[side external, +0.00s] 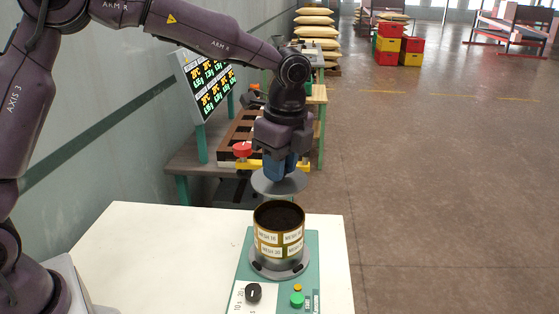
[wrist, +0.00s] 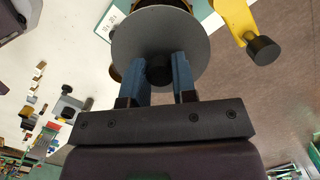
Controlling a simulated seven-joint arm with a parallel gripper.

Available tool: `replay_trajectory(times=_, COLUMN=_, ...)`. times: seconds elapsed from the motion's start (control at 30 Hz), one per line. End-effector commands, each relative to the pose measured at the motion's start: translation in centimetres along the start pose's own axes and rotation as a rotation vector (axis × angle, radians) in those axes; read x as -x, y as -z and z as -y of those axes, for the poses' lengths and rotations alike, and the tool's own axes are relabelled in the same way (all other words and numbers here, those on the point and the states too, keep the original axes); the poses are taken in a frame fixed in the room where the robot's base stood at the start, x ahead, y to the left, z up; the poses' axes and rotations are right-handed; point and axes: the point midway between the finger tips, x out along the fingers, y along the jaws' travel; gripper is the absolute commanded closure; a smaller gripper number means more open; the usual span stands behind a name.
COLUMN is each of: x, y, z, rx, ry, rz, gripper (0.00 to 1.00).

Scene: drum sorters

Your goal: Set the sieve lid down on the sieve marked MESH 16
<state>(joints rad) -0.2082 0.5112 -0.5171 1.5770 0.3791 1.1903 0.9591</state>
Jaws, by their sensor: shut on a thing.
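The sieve lid (side external: 279,183) is a flat grey disc with a dark knob (wrist: 160,72) at its middle. My gripper (side external: 286,166) is shut on this knob, with a blue finger on either side of it in the wrist view (wrist: 160,80). The lid hangs about level above the sieve stack (side external: 279,235), with a gap between them. The stack is brass-coloured, with white MESH labels and dark material in its open top. The small labels are hard to read. In the wrist view the lid hides most of the stack.
The stack stands on a grey round base (side external: 280,270) on a green shaker plate with a black dial (side external: 253,292) and a green button (side external: 297,300). The white table (side external: 150,250) is clear to the left. A yellow bar with a black knob (wrist: 263,50) shows in the wrist view.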

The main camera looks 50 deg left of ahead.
Motion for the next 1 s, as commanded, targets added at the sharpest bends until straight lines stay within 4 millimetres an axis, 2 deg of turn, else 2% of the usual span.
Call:
replay_trajectory(times=0.5, x=-4.5, y=0.5, z=0.0, rx=-0.001, ry=-0.002, rz=0.002, gripper=1.0)
replay_trajectory(times=1.0, x=-5.3, y=0.6, z=0.0, rx=-0.001, ry=-0.001, rz=0.001, gripper=1.0)
